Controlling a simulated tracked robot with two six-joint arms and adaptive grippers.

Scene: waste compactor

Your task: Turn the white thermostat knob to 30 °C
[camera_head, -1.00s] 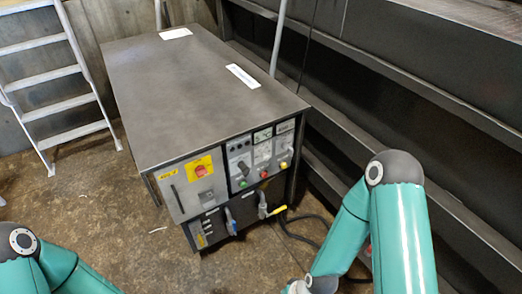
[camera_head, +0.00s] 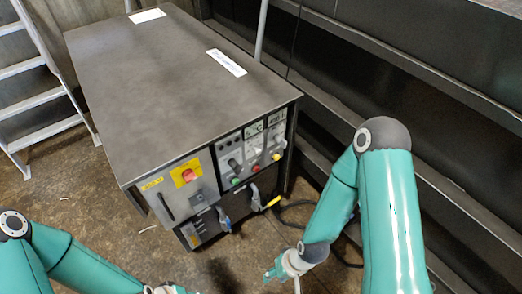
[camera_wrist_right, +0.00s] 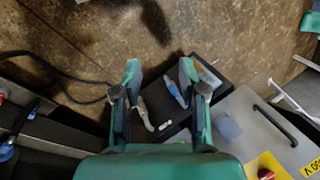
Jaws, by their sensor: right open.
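The machine's control panel (camera_head: 254,157) is on the front of the dark cabinet in the head view. A °C label (camera_head: 254,129) sits at its upper middle. The thermostat knob is too small to make out surely there, and I cannot read its setting. My right gripper (camera_head: 284,273) is in front of and below the panel, apart from it. In the right wrist view its two fingers (camera_wrist_right: 160,76) are spread with nothing held between them. My left gripper (camera_head: 165,289) shows only partly at the bottom edge, so its jaws cannot be judged.
A black cable (camera_head: 300,207) lies at the right. A ladder (camera_head: 40,95) stands at the left. Floor in front is bare.

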